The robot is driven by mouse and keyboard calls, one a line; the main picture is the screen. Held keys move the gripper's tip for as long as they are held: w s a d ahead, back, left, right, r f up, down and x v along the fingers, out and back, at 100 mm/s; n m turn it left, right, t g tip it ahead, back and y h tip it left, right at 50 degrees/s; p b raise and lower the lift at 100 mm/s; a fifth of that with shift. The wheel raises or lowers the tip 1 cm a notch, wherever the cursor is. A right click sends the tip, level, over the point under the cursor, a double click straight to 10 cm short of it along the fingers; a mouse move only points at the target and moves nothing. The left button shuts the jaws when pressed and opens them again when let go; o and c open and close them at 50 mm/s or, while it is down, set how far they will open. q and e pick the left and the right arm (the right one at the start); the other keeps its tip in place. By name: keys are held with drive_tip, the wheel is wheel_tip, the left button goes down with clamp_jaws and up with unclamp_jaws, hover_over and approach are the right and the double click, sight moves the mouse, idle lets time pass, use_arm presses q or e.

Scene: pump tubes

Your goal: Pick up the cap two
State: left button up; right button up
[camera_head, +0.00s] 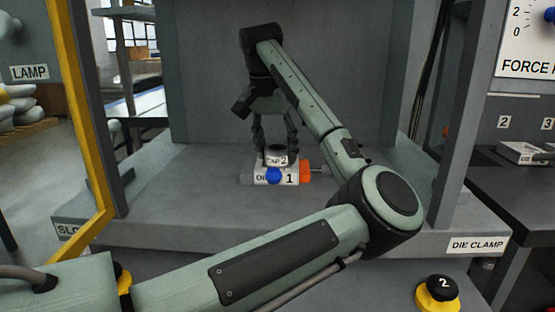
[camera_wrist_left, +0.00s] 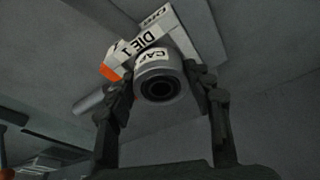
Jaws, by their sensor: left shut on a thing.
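Cap two (camera_head: 276,159) is a small grey cylinder with a "CAP 2" label, on top of the white die block (camera_head: 262,180) marked "1". In the left wrist view my left gripper (camera_wrist_left: 160,88) is shut on the cap. My right gripper is not in view.
A yellow-and-black button marked 2 (camera_head: 438,294) is at lower right. The bed around the block is clear.

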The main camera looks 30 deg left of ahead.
use_arm(q)
drive_tip(key=c, duration=0.5)
drive_tip(key=shift+c, duration=0.5)
drive_tip(key=shift+r, duration=0.15)
